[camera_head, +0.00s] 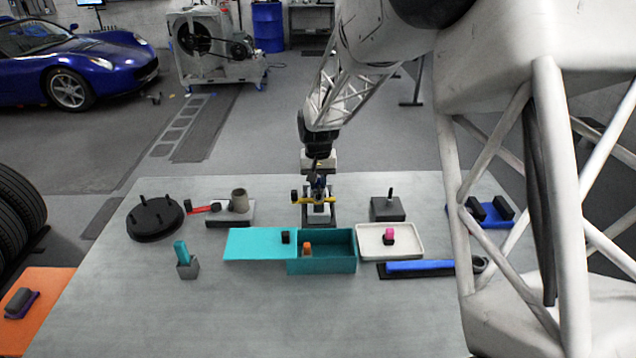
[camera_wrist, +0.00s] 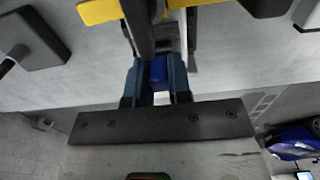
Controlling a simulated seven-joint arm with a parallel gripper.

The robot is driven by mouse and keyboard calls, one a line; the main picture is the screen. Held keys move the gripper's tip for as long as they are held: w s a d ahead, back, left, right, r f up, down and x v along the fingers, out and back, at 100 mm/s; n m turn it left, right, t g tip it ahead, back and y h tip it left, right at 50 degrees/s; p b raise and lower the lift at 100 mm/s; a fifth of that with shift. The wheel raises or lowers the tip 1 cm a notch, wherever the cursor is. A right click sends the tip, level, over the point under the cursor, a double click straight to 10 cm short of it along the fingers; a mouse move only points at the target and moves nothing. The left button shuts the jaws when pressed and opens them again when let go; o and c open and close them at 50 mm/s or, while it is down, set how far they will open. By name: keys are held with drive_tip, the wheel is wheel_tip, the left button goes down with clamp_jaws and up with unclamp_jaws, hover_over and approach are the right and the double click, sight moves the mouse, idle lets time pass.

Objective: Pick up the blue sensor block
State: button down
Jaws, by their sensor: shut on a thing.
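The blue sensor block (camera_wrist: 158,71) shows in the wrist view as a small deep-blue piece between the two grey-blue fingers of my gripper (camera_wrist: 157,82). My gripper is shut on it. In the head view my gripper (camera_head: 318,178) points down over the middle of the table, just above a fixture with a yellow bar (camera_head: 312,200). The block is mostly hidden there by the fingers. A dark post stands right by the block in the wrist view; I cannot tell whether the block still touches the fixture.
A teal box (camera_head: 330,266) with its flat lid beside it and a white tray (camera_head: 372,251) are in front of the fixture. A grey block with a peg (camera_head: 388,211) stands right, a black pegged disc (camera_head: 154,218) left. The front of the table is clear.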

drive_tip(key=shift+r, duration=3.8)
